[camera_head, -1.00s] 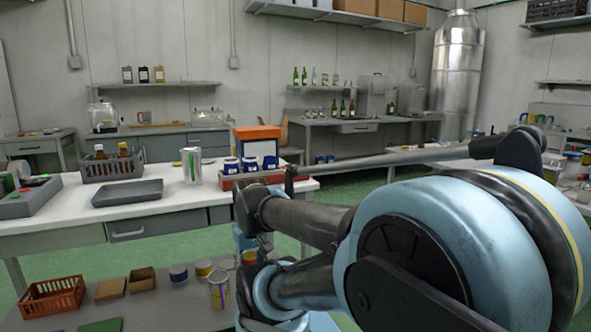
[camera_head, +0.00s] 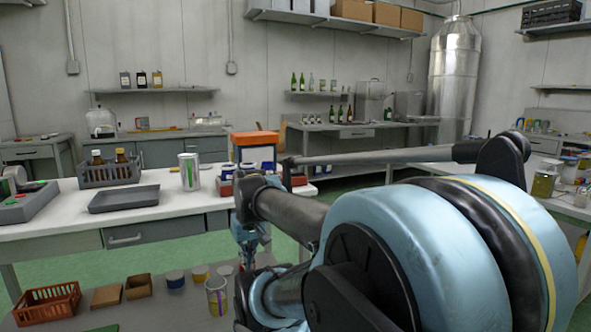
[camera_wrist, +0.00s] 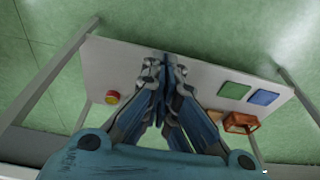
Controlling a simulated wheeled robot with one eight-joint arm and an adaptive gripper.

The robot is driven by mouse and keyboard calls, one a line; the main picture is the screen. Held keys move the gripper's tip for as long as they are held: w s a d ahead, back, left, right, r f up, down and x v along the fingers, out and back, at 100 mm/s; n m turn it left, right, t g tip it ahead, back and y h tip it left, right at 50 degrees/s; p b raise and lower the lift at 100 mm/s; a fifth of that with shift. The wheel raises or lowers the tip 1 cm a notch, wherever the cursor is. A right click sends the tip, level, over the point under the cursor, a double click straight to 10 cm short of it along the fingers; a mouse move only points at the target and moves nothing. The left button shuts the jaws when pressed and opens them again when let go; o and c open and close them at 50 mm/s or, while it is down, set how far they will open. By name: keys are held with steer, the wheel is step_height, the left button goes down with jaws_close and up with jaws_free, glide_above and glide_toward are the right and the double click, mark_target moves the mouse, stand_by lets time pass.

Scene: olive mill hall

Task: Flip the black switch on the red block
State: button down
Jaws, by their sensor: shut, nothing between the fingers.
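I cannot make out a red block with a black switch in either view. In the head view my gripper (camera_head: 247,258) points down in front of the white bench, small and partly hidden.
The white bench (camera_head: 60,224) holds a grey tray (camera_head: 124,199), a bottle crate (camera_head: 110,175) and a silver can (camera_head: 190,172). A lower surface (camera_head: 165,309) carries an orange crate (camera_head: 50,302) and several cans. Green and blue squares (camera_wrist: 234,90) show right of my gripper.

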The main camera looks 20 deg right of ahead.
steer(key=w+d+r+t, duration=0.1)
steer(key=w+d+r, duration=0.4)
steer(key=w+r, duration=0.4)
steer(key=w+d+r+t, duration=0.1)
steer(key=w+d+r, duration=0.5)
steer(key=w+r, duration=0.3)
steer(key=w+d+r+t, duration=0.1)
steer(key=w+d+r, duration=0.2)
steer(key=d, duration=0.4)
steer(key=w+d+r+t, duration=0.1)
steer(key=w+d+r, duration=0.2)
steer(key=w+d, duration=0.2)
steer(key=w+d+r+t, duration=0.1)
steer(key=w+d+r, duration=0.3)
steer(key=d, duration=0.5)
steer(key=shift+w+d, duration=0.2)
steer(key=shift+d, duration=0.1)
steer(key=shift+w, duration=0.1)
steer(key=x, duration=0.9)
step_height(320, 180, down, 3)
steer(key=shift+f, duration=0.8)
